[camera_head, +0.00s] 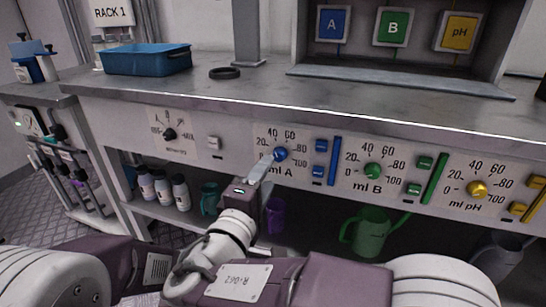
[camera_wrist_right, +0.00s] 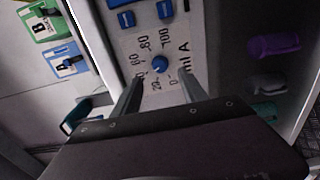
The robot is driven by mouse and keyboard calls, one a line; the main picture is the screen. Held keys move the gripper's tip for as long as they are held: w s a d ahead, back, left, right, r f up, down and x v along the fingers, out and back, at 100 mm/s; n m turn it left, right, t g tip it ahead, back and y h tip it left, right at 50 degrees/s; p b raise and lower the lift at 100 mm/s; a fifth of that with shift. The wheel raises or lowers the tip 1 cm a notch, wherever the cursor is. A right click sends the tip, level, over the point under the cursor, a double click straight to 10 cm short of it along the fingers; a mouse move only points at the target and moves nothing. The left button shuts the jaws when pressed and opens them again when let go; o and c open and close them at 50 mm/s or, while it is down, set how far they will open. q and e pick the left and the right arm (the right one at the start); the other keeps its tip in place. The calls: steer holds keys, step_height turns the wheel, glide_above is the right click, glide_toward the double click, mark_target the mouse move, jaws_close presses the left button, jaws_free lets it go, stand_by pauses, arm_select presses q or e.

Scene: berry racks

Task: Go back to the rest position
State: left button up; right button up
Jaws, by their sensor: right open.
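My right gripper (camera_head: 268,166) is in front of the dial panel marked "ml A", with its fingers pointing at the blue knob (camera_head: 281,154). In the right wrist view the two fingers (camera_wrist_right: 160,85) stand apart with nothing held between them. The blue knob also shows there (camera_wrist_right: 160,64), just beyond the fingertips and centred between them. Whether a finger touches the knob I cannot tell. My left gripper does not show in either view.
A green knob (camera_head: 373,171) and a yellow knob (camera_head: 477,188) sit further right on the panel. The grey counter (camera_head: 330,97) juts out above. A blue tray (camera_head: 147,61) stands on it. On the shelf below are white bottles (camera_head: 163,189), a green jug (camera_head: 369,232) and a purple cup (camera_head: 276,215).

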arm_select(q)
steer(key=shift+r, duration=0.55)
arm_select(e)
steer(key=shift+v, duration=1.2)
steer(key=d+f+m+g+h+p, duration=0.1)
steer(key=d+f+g+p, duration=0.2)
steer(key=d+f+g, duration=0.4)
steer(key=d+f+m+g+h+p, duration=0.1)
steer(key=d+f+m+g+p, duration=0.2)
steer(key=d, duration=0.5)
steer(key=s+d+f+m+g+y+p, duration=0.6)
steer(key=s+f+m+y+p, duration=0.15)
steer(key=s+m, duration=0.35)
arm_select(q)
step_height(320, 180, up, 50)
steer(key=p, duration=3.7)
arm_select(e)
step_height(320, 180, up, 37)
